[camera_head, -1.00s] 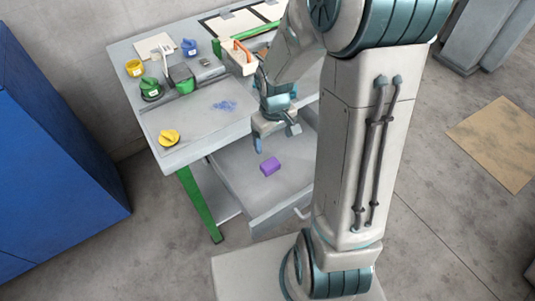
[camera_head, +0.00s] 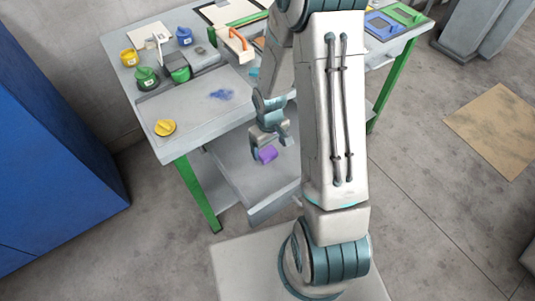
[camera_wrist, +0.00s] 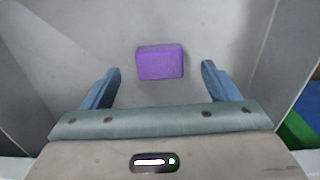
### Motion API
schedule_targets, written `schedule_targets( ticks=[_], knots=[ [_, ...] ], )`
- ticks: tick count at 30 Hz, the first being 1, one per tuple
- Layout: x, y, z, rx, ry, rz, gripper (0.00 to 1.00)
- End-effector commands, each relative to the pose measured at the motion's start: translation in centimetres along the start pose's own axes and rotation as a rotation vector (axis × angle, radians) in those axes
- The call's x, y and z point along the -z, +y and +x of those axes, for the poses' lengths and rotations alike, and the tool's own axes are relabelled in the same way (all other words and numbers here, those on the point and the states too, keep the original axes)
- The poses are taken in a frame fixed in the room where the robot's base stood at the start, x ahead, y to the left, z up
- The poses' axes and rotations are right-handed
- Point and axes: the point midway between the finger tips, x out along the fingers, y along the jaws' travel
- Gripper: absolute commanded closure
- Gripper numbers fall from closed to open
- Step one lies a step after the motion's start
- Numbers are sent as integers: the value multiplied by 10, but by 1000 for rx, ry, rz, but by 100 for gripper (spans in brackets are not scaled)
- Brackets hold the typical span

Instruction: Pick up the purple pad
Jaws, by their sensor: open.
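The purple pad (camera_head: 267,154) lies on the bare floor of the open drawer (camera_head: 237,176) below the tabletop. In the wrist view the purple pad (camera_wrist: 160,62) shows whole, just beyond the fingertips and centred between them. My gripper (camera_head: 268,146) is open and empty above the drawer. Its two blue fingers (camera_wrist: 160,80) stand either side of the pad's near edge in the wrist view, with gaps on both sides. In the head view my gripper partly covers the pad. I cannot tell the exact height of the fingertips above the drawer floor.
The drawer walls (camera_wrist: 258,45) rise on both sides. On the workbench (camera_head: 207,112) above stand a yellow-lidded item (camera_head: 165,128), green containers (camera_head: 147,78), a blue one (camera_head: 184,36) and an orange-handled box (camera_head: 235,46). A blue cabinet (camera_head: 50,150) stands left.

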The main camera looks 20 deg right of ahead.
Motion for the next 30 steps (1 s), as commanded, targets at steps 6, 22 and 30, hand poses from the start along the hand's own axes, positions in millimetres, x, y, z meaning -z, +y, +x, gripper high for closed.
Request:
schedule_targets(
  ticks=[6, 22, 30],
  knots=[
    [8, 0, 25, 1, -4, -1, 18],
    [8, 0, 45, 0, 0, 0, 27],
    [8, 0, 45, 0, -1, 0, 66]
  ],
)
